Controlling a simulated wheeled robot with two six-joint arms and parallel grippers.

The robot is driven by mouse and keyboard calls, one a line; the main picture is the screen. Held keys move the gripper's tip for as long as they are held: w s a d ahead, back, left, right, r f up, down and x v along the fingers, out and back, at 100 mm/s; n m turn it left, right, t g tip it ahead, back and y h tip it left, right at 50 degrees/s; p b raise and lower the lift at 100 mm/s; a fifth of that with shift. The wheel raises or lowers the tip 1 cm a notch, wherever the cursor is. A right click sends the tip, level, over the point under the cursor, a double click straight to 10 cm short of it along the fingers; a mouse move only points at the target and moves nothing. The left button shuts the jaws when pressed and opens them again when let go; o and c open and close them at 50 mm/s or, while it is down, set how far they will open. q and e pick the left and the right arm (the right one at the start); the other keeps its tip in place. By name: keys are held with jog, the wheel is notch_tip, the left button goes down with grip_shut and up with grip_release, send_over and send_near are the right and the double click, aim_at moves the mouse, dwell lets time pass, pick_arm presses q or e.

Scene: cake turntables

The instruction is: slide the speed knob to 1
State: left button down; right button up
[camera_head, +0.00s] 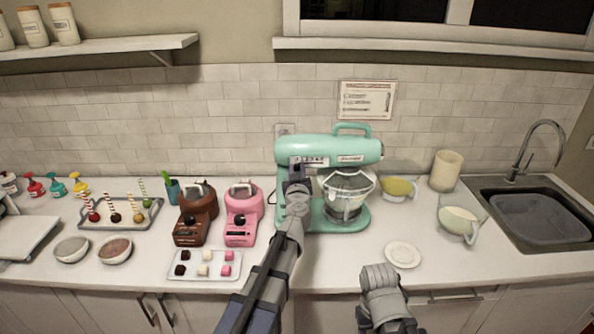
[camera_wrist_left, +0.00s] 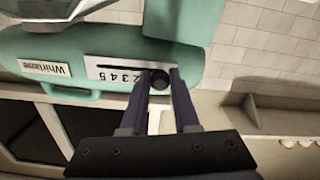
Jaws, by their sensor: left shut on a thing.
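The mint-green stand mixer (camera_head: 330,148) stands on the counter against the tiled wall. Its white speed scale (camera_wrist_left: 112,70) shows upside down in the left wrist view, with the digits 2 to 5 readable and a dark slot above them. The black round speed knob (camera_wrist_left: 159,80) is beyond the 2, at the low-number side. My left gripper (camera_head: 296,166) is shut on the knob, with a finger on either side of it (camera_wrist_left: 161,78). A finger covers the scale beside the knob, so the 1 is hidden.
The mixer's clear bowl (camera_head: 346,192) is right of my left arm. Pink (camera_head: 241,212) and brown (camera_head: 196,208) small machines stand to the left, with a sweets tray (camera_head: 205,273) in front. A white plate (camera_head: 403,254) lies in front of the mixer, with bare counter around it.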

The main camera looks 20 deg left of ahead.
pick_arm(q)
jog(key=shift+d, duration=0.1)
dwell(0.5)
jog(key=shift+w+d, duration=0.2)
jog(key=shift+d, duration=0.4)
jog(key=c, duration=0.7)
grip_release()
jog(key=v, duration=0.8)
jog(key=shift+w, duration=0.1)
